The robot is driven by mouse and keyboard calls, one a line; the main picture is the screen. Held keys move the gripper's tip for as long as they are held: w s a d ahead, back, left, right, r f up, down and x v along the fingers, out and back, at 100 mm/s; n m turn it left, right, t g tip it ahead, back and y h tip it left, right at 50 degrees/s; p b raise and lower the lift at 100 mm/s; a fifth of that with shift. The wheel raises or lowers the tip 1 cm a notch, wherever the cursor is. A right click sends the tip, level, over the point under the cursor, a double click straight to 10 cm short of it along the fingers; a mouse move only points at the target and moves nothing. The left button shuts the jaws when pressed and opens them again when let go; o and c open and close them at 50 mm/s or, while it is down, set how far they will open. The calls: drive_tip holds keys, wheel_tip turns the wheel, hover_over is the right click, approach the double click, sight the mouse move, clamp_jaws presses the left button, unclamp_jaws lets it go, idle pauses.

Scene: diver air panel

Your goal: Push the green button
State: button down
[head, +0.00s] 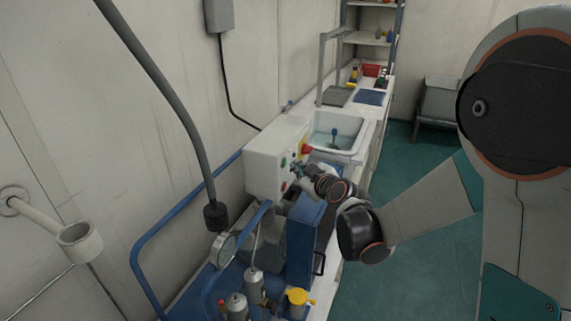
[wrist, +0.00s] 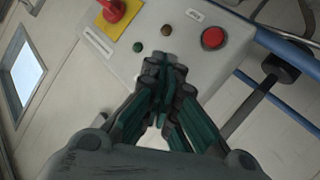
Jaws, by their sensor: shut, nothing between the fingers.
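The white control box (head: 268,160) stands on the counter beside the sink, and its panel face fills much of the wrist view (wrist: 185,60). A green round button (head: 284,162) shows on its face in the head view. In the wrist view a small dark green round piece (wrist: 138,46) sits just left of the fingertips; whether it is that same button I cannot tell. My gripper (wrist: 165,66) is shut and empty, its fingertips in front of the panel. In the head view my gripper (head: 298,170) is close to the box face. Contact cannot be made out. The fingers hide part of the panel.
A red mushroom knob on a yellow plate (wrist: 116,12), a small brown round piece (wrist: 166,30) and a red button (wrist: 213,38) share the panel. A blue case (head: 302,240), pressure gauge (head: 223,250) and blue rail (head: 150,245) stand nearby. The sink (head: 337,132) is behind.

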drive_tip(key=shift+a, duration=0.1)
idle(0.4)
drive_tip(key=shift+w+a, duration=0.15)
drive_tip(key=shift+a, duration=0.15)
